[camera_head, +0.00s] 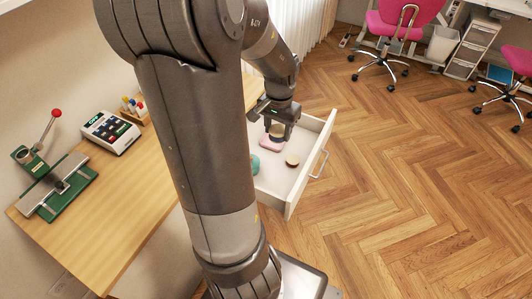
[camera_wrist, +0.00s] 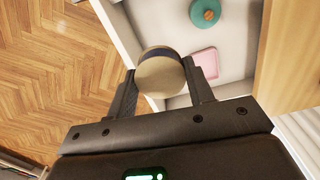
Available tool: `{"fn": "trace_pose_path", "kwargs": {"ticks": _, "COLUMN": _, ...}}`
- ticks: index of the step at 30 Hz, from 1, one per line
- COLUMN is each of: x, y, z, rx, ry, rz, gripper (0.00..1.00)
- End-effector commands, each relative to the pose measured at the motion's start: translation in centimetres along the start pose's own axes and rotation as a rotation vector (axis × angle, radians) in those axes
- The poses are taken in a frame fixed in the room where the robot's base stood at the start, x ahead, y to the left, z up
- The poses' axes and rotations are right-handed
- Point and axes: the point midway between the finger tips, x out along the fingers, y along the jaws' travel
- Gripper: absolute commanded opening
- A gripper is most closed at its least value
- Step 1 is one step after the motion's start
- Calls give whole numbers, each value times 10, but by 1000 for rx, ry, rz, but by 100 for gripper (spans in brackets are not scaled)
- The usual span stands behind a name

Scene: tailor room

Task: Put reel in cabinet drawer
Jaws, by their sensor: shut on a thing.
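My gripper (camera_head: 277,119) is over the open drawer (camera_head: 290,203) of the cabinet. It is shut on a reel (camera_wrist: 161,74), a round tan thing with a darker rim, held between the two fingertips in the wrist view. In the head view the reel (camera_head: 277,130) shows just below the fingers, above the pink thing. Whether it touches anything below cannot be told.
A wooden table (camera_head: 120,215) with a calculator-like machine (camera_head: 110,131) and a green press (camera_head: 55,184) stands at left. Open floor lies right.

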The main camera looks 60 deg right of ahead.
Motion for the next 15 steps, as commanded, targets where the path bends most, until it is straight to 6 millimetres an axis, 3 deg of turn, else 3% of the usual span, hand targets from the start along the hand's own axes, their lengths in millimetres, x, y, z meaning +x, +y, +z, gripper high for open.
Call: {"fn": "trace_pose_path", "kwargs": {"ticks": 15, "x": 141, "y": 2, "z": 1, "rx": 4, "ry": -4, "rz": 4, "gripper": 26}}
